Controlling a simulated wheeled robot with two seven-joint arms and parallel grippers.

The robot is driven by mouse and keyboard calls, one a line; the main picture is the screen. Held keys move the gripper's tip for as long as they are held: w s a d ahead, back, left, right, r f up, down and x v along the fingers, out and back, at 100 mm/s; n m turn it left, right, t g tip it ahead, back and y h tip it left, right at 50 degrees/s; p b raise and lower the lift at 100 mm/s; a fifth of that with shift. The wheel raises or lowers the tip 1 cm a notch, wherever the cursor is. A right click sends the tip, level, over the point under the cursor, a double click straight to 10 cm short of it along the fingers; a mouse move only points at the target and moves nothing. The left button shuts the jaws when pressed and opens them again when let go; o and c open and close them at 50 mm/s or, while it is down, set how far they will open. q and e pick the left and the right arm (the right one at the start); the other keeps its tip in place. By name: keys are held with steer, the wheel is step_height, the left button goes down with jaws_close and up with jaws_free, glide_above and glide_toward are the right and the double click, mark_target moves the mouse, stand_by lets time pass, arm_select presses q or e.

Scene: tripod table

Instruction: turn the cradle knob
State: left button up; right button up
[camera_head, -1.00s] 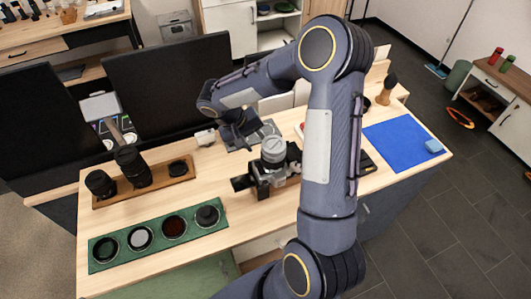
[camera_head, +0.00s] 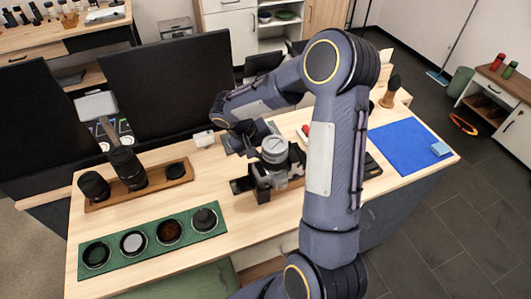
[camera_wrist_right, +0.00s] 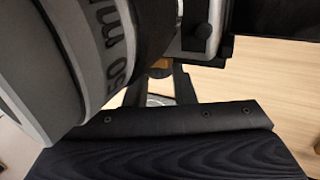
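A camera with a pale grey lens (camera_head: 274,150) pointing up sits in a dark cradle (camera_head: 266,190) mid-table. My left gripper is out of view.
A green tray (camera_head: 184,246) with several round items lies front left. A wooden rack (camera_head: 150,190) with dark lenses stands behind it. Dark monitors (camera_head: 170,85) line the back. A blue mat (camera_head: 405,150) with a light-blue block (camera_head: 440,149) lies right.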

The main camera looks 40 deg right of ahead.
stand_by(0.3)
steer(key=shift+d+r+t+y+p, duration=0.15)
steer(key=shift+t+y+p, duration=0.25)
steer(key=shift+y+p, duration=0.55)
steer(key=shift+s+d+t+y+p, duration=0.15)
steer(key=shift+t+y+p, duration=0.15)
steer(key=shift+y+p, duration=0.75)
steer(key=shift+y, duration=0.5)
steer(key=shift+d+t+y+p, duration=0.15)
steer(key=shift+t+y+p, duration=0.15)
steer(key=shift+y+p, duration=0.7)
